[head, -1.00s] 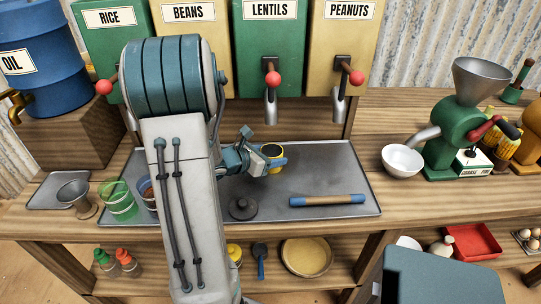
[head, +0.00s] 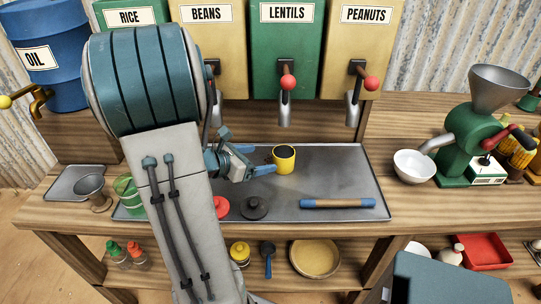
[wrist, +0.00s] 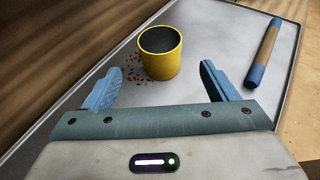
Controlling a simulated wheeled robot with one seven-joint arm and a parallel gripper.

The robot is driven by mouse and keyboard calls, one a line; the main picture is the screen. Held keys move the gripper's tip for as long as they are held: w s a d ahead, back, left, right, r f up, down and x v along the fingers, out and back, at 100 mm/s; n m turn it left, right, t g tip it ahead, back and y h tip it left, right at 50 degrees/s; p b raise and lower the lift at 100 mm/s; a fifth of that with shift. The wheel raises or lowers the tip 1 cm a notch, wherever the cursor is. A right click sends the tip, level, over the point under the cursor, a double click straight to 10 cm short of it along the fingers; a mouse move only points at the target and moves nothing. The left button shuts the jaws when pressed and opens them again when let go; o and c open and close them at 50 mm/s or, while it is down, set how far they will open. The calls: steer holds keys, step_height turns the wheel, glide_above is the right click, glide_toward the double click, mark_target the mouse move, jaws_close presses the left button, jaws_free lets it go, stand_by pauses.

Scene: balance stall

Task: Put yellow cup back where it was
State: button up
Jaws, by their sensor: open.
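The yellow cup (head: 284,160) stands upright on the grey metal tray (head: 340,165), below the lentils dispenser. It also shows in the wrist view (wrist: 160,53), with a dark inside; I cannot tell whether it holds anything. Small dark reddish bits lie on the tray beside it. My gripper (head: 262,160) is open, just left of the cup in the head view. In the wrist view the cup stands just beyond the two blue fingertips (wrist: 165,82), apart from them.
A blue-ended rod (head: 337,203) and a dark lid (head: 255,207) lie on the tray. A red lid (head: 221,207) and a green cup (head: 128,193) are partly behind my arm. A white bowl (head: 413,165) stands right, by the green grinder (head: 470,140).

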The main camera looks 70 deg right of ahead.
steer(key=shift+v, duration=1.15)
steer(key=w+a+m+y, duration=0.1)
steer(key=a, duration=0.2)
steer(key=w+a+m+t, duration=0.1)
steer(key=a+m, duration=0.1)
steer(key=a, duration=0.1)
steer(key=w+a+m+y, duration=0.1)
steer(key=w+a, duration=0.1)
steer(key=a, duration=0.2)
steer(key=shift+r+m+t+y, duration=0.3)
steer(key=shift+r+m, duration=0.1)
steer(key=w+a+r+m+t+y, duration=0.1)
steer(key=w+a+m+t+y, duration=0.1)
steer(key=a, duration=1.2)
steer(key=w+a+r+m+t+y, duration=0.1)
steer(key=w+a+m+t+y, duration=0.2)
steer(key=a, duration=1.1)
steer(key=m+t+y, duration=0.2)
steer(key=y, duration=0.2)
steer(key=shift+w+a+r, duration=0.2)
steer(key=shift+w+r, duration=0.05)
steer(key=shift+r, duration=0.05)
steer(key=shift+d, duration=0.15)
